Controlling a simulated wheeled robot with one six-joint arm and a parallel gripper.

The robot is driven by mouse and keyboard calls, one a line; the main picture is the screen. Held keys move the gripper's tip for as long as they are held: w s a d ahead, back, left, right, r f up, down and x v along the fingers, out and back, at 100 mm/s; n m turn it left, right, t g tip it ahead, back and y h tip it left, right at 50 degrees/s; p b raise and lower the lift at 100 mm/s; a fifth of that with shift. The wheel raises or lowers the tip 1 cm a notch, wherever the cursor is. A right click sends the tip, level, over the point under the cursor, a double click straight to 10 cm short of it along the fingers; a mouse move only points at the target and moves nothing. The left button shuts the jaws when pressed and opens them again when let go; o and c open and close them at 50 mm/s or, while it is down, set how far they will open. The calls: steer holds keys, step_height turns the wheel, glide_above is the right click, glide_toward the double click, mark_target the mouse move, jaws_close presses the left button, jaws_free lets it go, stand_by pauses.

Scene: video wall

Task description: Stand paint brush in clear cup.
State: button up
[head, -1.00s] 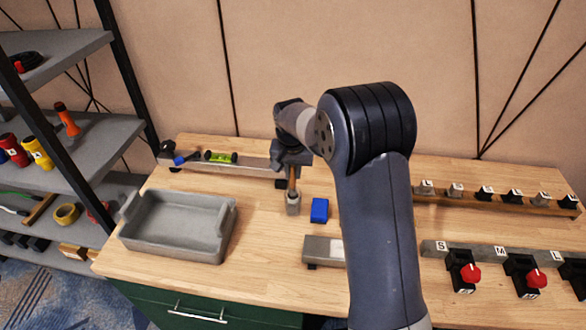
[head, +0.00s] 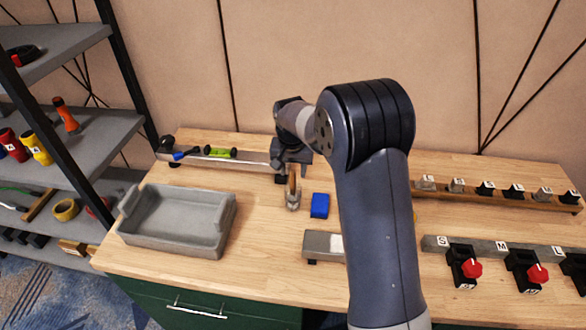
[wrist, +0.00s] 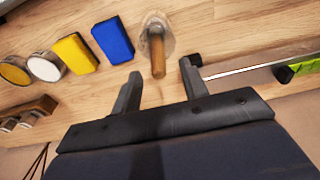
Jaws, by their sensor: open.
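The paint brush (wrist: 157,55) has a wooden handle and stands with its bristle end inside the clear cup (wrist: 157,27), handle up. In the head view the brush (head: 293,188) and cup (head: 293,204) show just below my gripper (head: 290,170), partly hidden by it. In the wrist view my gripper (wrist: 160,68) is open, with its fingers apart on either side of the handle end. Neither finger appears to touch the brush.
A blue block (head: 320,206) stands right of the cup, with a yellow block (wrist: 76,54) near it in the wrist view. A grey tray (head: 176,248) sits at left. A rail with a green level (head: 221,153) lies behind.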

step_height(320, 180, up, 11)
steer(key=s+b, duration=0.1)
steer(key=shift+s+a+f, duration=0.15)
steer(key=shift+s, duration=0.2)
steer(key=shift+f, duration=0.15)
stand_by(0.6)
steer(key=f, duration=0.3)
steer(key=w+f, duration=0.1)
steer(key=f, duration=0.2)
steer(key=f+p, duration=0.1)
steer(key=f, duration=0.2)
steer(key=shift+w+f, duration=0.25)
steer(key=shift+f, duration=0.15)
steer(key=shift+w+r+p, duration=0.1)
steer(key=shift+p, duration=0.35)
steer(key=shift+r+p, duration=0.9)
steer(key=shift+r, duration=0.65)
